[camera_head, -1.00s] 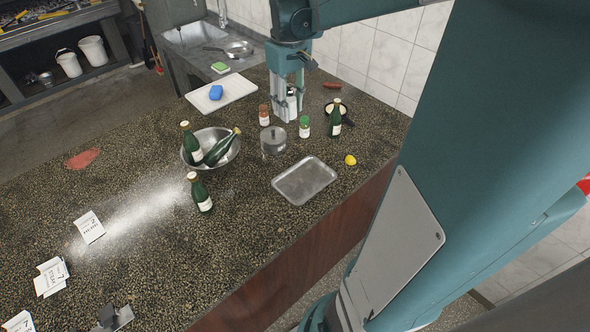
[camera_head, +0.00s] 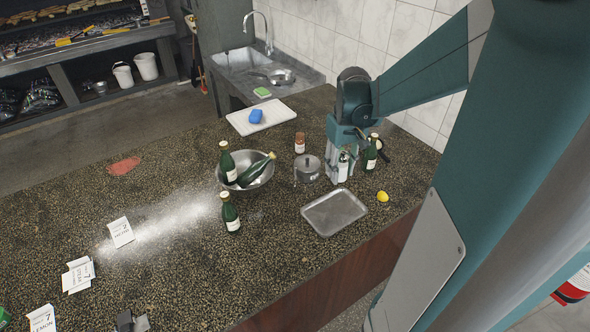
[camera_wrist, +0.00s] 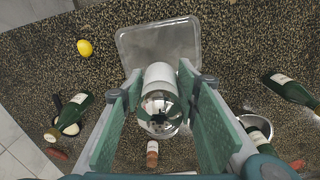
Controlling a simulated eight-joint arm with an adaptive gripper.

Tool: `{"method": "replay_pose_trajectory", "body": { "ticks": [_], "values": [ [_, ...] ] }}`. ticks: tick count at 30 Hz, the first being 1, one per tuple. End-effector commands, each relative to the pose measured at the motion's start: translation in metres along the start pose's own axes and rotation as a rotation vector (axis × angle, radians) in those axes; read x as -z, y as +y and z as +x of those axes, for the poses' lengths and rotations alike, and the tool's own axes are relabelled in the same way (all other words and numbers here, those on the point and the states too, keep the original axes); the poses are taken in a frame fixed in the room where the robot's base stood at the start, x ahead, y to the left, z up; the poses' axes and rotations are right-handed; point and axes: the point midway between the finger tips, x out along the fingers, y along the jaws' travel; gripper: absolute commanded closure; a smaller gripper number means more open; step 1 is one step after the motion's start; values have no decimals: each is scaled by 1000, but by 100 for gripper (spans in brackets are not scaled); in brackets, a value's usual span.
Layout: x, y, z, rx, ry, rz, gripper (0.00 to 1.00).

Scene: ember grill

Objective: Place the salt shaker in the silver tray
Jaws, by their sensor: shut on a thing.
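The salt shaker (camera_head: 344,166), white with a shiny silver domed top, is between the fingers of my gripper (camera_head: 341,174). In the wrist view the shaker (camera_wrist: 160,104) stands between the green finger pads, and my gripper (camera_wrist: 160,88) is shut on it. The silver tray (camera_head: 318,218) is a shallow rectangle lying empty on the speckled counter, just in front of the gripper in the head view. In the wrist view the tray (camera_wrist: 160,42) is beyond the shaker, partly covered by it. The exact height of the shaker over the counter is hard to tell.
A lemon (camera_head: 382,196) lies beside the tray. A steel bowl (camera_head: 262,182) with bottles, another bottle (camera_head: 230,213) and a red-capped shaker (camera_head: 300,144) are nearby.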

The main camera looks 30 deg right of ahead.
Motion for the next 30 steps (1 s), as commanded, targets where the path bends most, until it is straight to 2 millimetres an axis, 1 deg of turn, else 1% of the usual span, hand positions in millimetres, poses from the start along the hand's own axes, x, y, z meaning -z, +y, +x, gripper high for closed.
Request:
{"method": "replay_pose_trajectory", "body": {
  "ticks": [1, 6, 9, 12, 17, 30],
  "values": [
    [1, 0, 12, 0, 0, 0, 84],
    [1, 0, 46, 0, 0, 0, 84],
    [0, 0, 59, 0, 0, 0, 84],
    [1, 0, 69, 0, 0, 0, 84],
    [0, 0, 76, 0, 0, 0, 84],
    [0, 0, 78, 0, 0, 0, 84]
  ]
}}
